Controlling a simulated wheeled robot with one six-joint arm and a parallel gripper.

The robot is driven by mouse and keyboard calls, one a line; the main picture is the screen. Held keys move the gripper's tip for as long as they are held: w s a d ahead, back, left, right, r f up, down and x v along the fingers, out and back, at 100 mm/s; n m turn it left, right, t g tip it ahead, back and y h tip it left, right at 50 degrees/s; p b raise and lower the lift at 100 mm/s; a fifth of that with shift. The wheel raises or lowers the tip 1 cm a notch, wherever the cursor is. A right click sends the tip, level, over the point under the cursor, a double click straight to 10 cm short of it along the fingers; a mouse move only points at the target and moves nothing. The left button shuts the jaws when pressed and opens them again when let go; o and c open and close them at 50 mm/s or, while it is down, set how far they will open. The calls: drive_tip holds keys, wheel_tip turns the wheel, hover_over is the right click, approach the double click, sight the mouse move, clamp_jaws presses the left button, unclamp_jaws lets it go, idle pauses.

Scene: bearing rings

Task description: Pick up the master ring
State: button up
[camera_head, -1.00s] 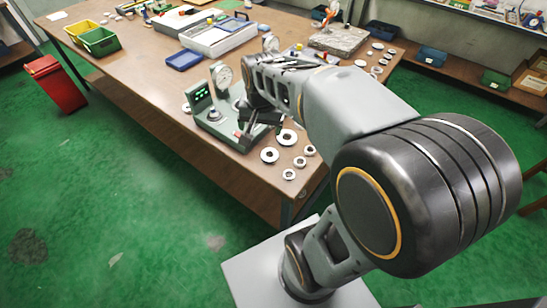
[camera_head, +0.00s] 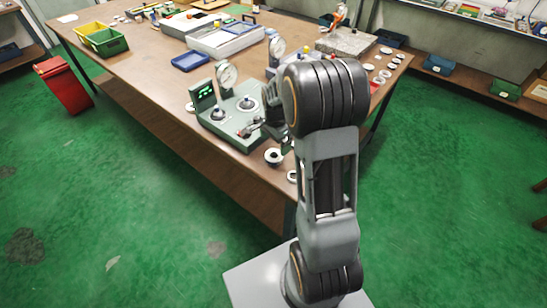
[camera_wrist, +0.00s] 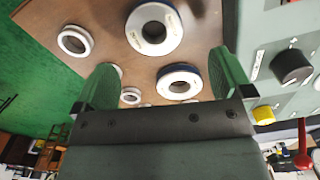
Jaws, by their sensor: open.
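Several steel rings lie on the wooden bench near its front corner. In the wrist view a large ring with dark lettering and a blue edge (camera_wrist: 135,30) is at the top. A second blue-edged ring (camera_wrist: 197,85) lies below it, between the fingers as seen there. I cannot tell for sure which is the master ring. My gripper (camera_wrist: 164,62) is open and empty, its two green fingers apart above the bench. In the head view my gripper (camera_head: 262,130) is beside the green gauge stand, close to a ring (camera_head: 273,156); my arm hides other rings.
The green gauge stand (camera_head: 232,133) with dial and knobs is close beside my gripper; its dark knob (camera_wrist: 292,66) shows at right in the wrist view. A smaller ring (camera_wrist: 75,41) lies at left there. A blue tray (camera_head: 190,61) lies farther back.

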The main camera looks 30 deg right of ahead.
sight(275, 158)
drive_tip(key=shift+s+a+f, duration=0.15)
drive_tip(key=shift+f, duration=1.35)
drive_tip(key=shift+s+a+f, duration=0.1)
drive_tip(key=shift+s+f, duration=0.05)
drive_tip(key=shift+f, duration=1.3)
drive_tip(key=shift+c, duration=0.2)
drive_tip(key=c, duration=1.2)
